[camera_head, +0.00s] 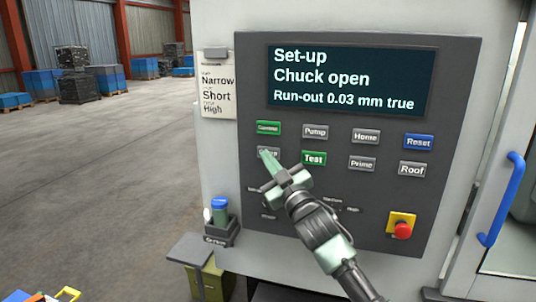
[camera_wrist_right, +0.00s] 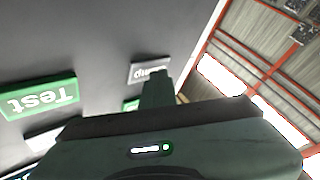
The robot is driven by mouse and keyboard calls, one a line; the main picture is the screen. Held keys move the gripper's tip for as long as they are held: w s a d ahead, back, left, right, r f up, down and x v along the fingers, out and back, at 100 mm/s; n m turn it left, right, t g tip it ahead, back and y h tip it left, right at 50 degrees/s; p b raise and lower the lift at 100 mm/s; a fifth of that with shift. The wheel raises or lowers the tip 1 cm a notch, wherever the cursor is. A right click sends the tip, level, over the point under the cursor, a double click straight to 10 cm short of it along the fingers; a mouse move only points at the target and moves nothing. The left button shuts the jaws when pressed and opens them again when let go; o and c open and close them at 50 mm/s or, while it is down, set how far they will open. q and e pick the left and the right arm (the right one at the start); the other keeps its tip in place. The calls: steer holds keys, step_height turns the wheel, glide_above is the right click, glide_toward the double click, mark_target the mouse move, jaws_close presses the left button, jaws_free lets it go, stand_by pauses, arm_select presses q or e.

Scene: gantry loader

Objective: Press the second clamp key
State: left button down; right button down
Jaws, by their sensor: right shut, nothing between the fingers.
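The machine's dark control panel (camera_head: 345,185) holds two rows of keys. A grey key (camera_head: 262,151) at the left of the lower row is partly hidden by my right gripper (camera_head: 268,157); its visible letters seem to end in "mp". It also shows in the right wrist view (camera_wrist_right: 148,71), just beyond the fingertips. My right gripper is shut and empty, its tips over this key; I cannot tell whether they touch it. A green key (camera_head: 268,128) sits above, its label unclear. The screen (camera_head: 350,80) reads "Set-up, Chuck open, Run-out 0.03 mm true". My left gripper is not in view.
The green Test key (camera_head: 314,158) is close on the right, with Pump (camera_head: 315,132) above it. A red stop button (camera_head: 403,230) is lower right. A blue-capped bottle (camera_head: 220,209) stands in a holder at lower left. A blue door handle (camera_head: 503,200) is at far right.

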steer(key=shift+s, duration=0.1)
stand_by(0.3)
steer(key=shift+s+a, duration=0.25)
steer(key=shift+s, duration=0.4)
steer(key=s, duration=0.1)
steer(key=s+a+p, duration=0.1)
steer(key=s, duration=0.1)
steer(key=s+p, duration=0.1)
steer(key=shift+s+a, duration=0.3)
steer(key=shift+s, duration=0.05)
stand_by(0.4)
